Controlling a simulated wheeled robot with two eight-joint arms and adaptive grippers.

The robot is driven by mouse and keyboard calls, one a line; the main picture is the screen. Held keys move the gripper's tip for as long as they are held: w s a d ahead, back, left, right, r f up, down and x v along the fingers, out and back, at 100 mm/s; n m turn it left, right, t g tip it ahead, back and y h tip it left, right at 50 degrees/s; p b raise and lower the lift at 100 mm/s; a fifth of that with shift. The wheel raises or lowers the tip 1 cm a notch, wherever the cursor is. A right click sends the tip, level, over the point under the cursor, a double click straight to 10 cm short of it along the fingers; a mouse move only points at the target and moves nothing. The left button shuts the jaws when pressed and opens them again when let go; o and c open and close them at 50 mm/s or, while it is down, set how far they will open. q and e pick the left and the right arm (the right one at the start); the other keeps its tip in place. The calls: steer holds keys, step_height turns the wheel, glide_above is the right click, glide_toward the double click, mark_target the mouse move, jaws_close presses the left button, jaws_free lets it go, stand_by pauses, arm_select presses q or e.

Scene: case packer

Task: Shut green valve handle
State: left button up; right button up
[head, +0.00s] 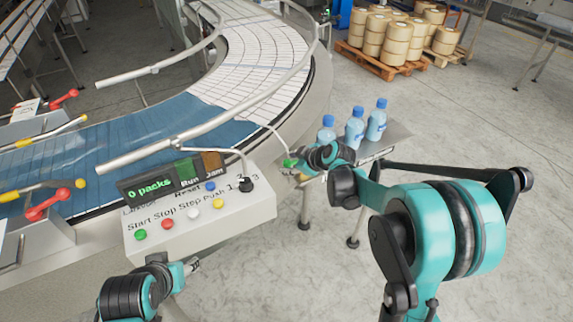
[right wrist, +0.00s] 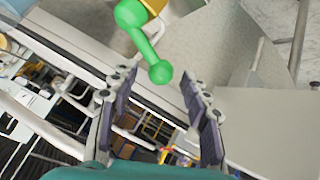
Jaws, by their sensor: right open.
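The green valve handle (right wrist: 145,38) is a bar with a round knob at each end. In the right wrist view, its lower knob lies between the fingertips of my right gripper (right wrist: 157,80), which is open with its fingers on either side. I cannot tell whether they touch it. In the head view, only a small green part of the handle (head: 290,163) shows, at the tip of my right gripper (head: 299,172). My left gripper (head: 193,266) is below the control panel, away from the handle; its jaws are too small to read.
A control panel (head: 190,235) with coloured buttons and a "0 packs" display stands left of my right gripper. A curved conveyor (head: 235,75) runs behind it. Several blue-capped bottles (head: 354,128) stand on a small table (head: 395,136) close behind my right gripper.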

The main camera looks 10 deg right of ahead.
arm_select(q)
steer(key=shift+f, duration=0.3)
arm_select(e)
steer(key=shift+x, duration=1.4)
jaws_close()
steer(key=shift+s, duration=0.1)
steer(key=shift+a, duration=0.1)
